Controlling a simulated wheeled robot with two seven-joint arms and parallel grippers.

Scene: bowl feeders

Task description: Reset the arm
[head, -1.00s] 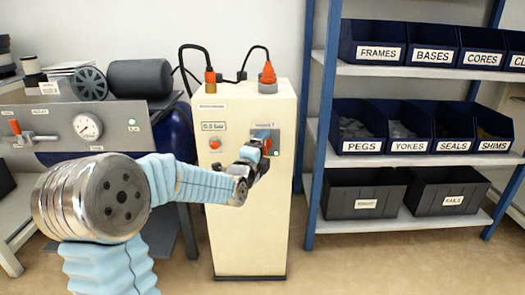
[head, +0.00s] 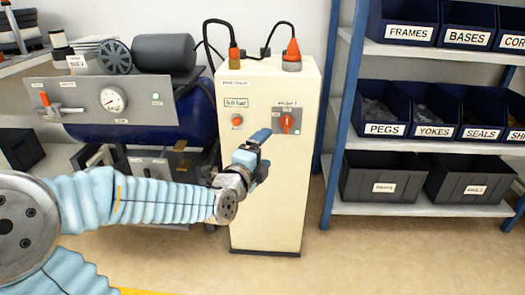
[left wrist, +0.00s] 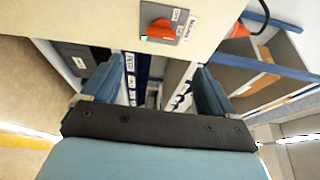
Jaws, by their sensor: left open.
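My left gripper (head: 256,147) is in front of the cream cabinet (head: 268,200), below and left of the red rotary knob (head: 287,122), and apart from the knob. Its blue fingers are spread with nothing between them. In the left wrist view my left gripper (left wrist: 155,90) shows two blue fingers apart, with the red knob (left wrist: 160,29) beyond them near the top. My left arm comes in from the left, fairly level. My right gripper is not in either view.
A gauge panel (head: 65,100) with a tank stands left of the cabinet. A blue-framed shelf (head: 425,55) with labelled bins (head: 383,116) stands right. A small orange-red button (head: 237,120) is on the cabinet. Floor in front is clear.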

